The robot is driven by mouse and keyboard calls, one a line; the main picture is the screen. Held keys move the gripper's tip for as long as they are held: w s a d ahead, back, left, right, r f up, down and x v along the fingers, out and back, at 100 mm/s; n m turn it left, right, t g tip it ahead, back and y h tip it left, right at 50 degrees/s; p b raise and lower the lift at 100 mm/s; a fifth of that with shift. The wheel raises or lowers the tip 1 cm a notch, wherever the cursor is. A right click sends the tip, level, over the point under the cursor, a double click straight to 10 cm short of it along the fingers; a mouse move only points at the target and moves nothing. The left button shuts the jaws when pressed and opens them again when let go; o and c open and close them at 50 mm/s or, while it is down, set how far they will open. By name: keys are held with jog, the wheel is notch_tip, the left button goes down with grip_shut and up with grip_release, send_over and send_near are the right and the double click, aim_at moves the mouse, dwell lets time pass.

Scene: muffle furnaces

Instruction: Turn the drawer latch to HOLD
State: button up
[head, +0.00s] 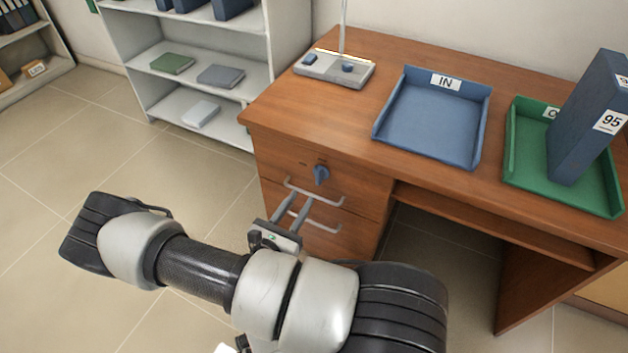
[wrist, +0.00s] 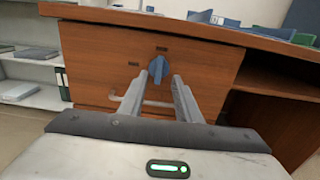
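The drawer latch (head: 321,175) is a blue knob on the front of the top drawer (head: 282,163) of a wooden desk. In the wrist view the blue latch (wrist: 157,70) sits upright between and beyond my fingertips, with small dark marks above it and to its left; their lettering is too small to read. My gripper (head: 291,198) is in front of the drawers, a little below the latch in the head view. In the wrist view my gripper (wrist: 160,82) has its two fingers apart with nothing held between them. I cannot see contact with the latch.
Light bar handles (head: 315,190) cross the drawer fronts close to my fingers. On the desk stand a blue IN tray (head: 432,125), a green tray (head: 525,150) holding a blue binder (head: 590,118), and a lamp base (head: 335,70). A white shelf (head: 205,60) stands at left.

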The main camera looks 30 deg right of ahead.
aim_at(317, 174)
jog(key=b+x, duration=0.1)
jog(key=x, duration=0.8)
jog(key=shift+w+d, duration=0.2)
grip_shut()
